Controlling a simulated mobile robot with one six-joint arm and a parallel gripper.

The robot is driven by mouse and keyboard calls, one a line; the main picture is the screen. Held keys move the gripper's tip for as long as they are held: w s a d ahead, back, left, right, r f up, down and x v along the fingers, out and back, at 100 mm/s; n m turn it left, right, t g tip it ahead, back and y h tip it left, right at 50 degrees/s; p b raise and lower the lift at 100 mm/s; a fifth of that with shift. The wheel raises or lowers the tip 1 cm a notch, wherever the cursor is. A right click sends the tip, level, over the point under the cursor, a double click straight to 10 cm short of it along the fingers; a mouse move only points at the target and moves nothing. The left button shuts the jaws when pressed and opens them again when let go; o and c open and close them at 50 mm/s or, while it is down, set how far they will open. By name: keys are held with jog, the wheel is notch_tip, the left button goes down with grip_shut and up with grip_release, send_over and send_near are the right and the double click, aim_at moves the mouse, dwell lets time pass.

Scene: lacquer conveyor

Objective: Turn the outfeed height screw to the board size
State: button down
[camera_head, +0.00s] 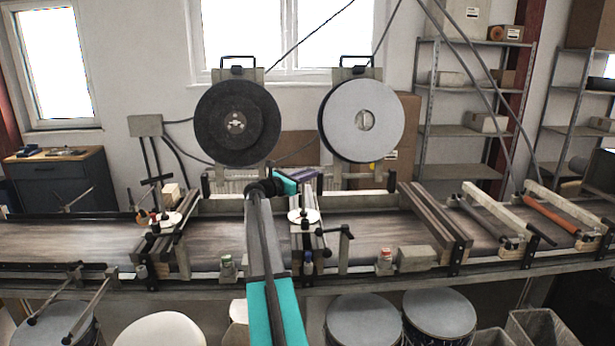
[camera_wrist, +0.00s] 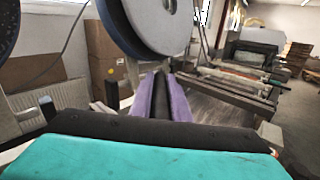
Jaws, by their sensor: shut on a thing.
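The outfeed height screw stands over the belt in the middle of the head view, with a pale round dial (camera_head: 304,216) at its foot. Its marks are too small to read. My gripper (camera_head: 312,174), with teal body and purple jaws, reaches in above this dial from the left. In the wrist view the purple jaws (camera_wrist: 161,92) are closed on a dark bar (camera_wrist: 159,82), which looks like the screw's crossbar handle. The jaws hide most of the handle in the head view. No board size is readable.
Two large discs, one dark (camera_head: 236,122) and one light grey (camera_head: 362,120), hang close behind my gripper. A similar dial and crossbar (camera_head: 157,180) stand at left.

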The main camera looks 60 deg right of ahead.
jog(key=c, duration=1.7)
grip_release()
jog(key=shift+s+d, duration=0.15)
jog(key=shift+s, duration=0.05)
jog(key=shift+w, duration=0.1)
jog(key=shift+w+a, duration=0.1)
jog(key=shift+a, duration=0.4)
jog(key=b+v, duration=0.4)
jog(key=v, duration=0.9)
jog(key=shift+b, duration=0.35)
